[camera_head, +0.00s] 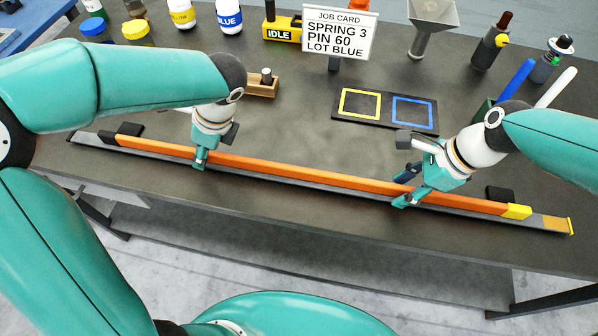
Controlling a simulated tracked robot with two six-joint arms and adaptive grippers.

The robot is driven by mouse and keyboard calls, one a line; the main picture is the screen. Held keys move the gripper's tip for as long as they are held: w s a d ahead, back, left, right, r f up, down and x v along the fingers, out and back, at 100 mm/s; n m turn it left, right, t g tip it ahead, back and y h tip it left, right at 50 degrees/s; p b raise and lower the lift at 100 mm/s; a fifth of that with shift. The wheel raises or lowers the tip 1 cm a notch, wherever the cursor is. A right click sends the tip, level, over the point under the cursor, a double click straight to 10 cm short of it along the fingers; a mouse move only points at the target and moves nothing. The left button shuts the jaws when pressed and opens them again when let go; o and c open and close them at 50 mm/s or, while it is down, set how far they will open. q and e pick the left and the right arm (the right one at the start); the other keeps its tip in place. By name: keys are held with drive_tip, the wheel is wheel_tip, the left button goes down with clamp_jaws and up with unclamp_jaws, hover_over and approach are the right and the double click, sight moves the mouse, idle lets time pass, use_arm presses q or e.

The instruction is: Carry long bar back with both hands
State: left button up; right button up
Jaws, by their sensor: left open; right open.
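The long bar (300,174) is orange with black pads near its ends and a yellow tip at the right. It lies along a grey rail (545,222) near the table's front edge. My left gripper (200,160) is open at the bar's left part, its fingers down at the bar. My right gripper (405,187) is open at the bar's right part, its fingers down around or beside it; I cannot tell exactly. The bar's surface under both grippers is partly hidden.
Behind the bar on the dark table (290,125) lies a black board (386,109) with a yellow and a blue square. A job card (339,32) stands behind it. Bottles, including a blue-labelled one (229,16), a funnel (431,22) and tools line the back. The middle is clear.

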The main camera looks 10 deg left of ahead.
use_arm(q)
drive_tip(key=shift+f, duration=0.2)
use_arm(e)
drive_tip(key=shift+a+f, duration=0.1)
drive_tip(key=shift+f, duration=0.1)
use_arm(q)
clamp_jaws()
use_arm(e)
clamp_jaws()
use_arm(q)
drive_tip(key=shift+r, duration=0.1)
use_arm(e)
drive_tip(key=shift+r, duration=0.1)
